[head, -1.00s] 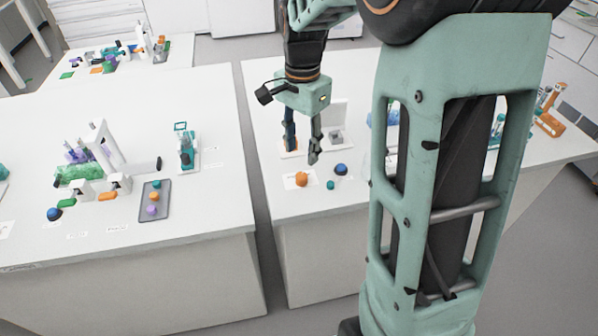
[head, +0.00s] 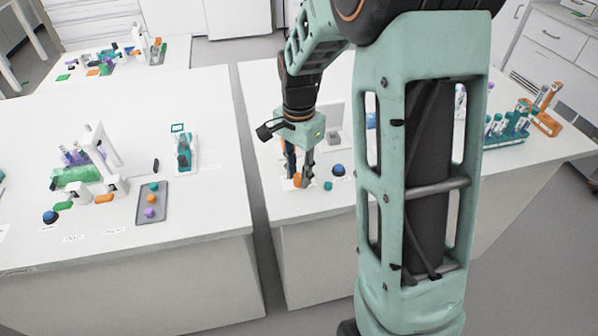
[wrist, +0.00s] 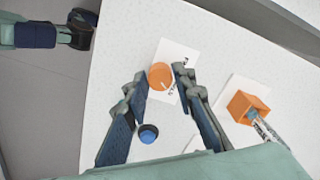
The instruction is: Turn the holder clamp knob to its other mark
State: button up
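A round orange knob (wrist: 160,76) with a pale pointer line sits on a white card with small dark print, too small to read. It also shows in the head view (head: 298,181), low between my fingers. My gripper (wrist: 160,72) is open, with one fingertip on either side of the knob; I cannot tell whether either touches it. An orange square holder (wrist: 248,106) on a white plate is to the right in the wrist view, with a clear and teal piece beside it. Which mark the pointer is on is not clear.
A blue dome knob (wrist: 148,134) sits between my fingers, nearer the palm. Another table (head: 215,190) stands left across a narrow gap.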

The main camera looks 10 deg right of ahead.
grip_shut()
jog(key=shift+n, duration=0.4)
jog(key=n, duration=0.2)
jog(key=shift+n, duration=0.4)
jog(key=n, duration=0.3)
jog(key=shift+n, duration=0.4)
jog(key=n, duration=0.6)
jog(key=shift+p, duration=0.3)
jog(key=shift+n, duration=0.4)
jog(key=shift+o, duration=2.4)
grip_release()
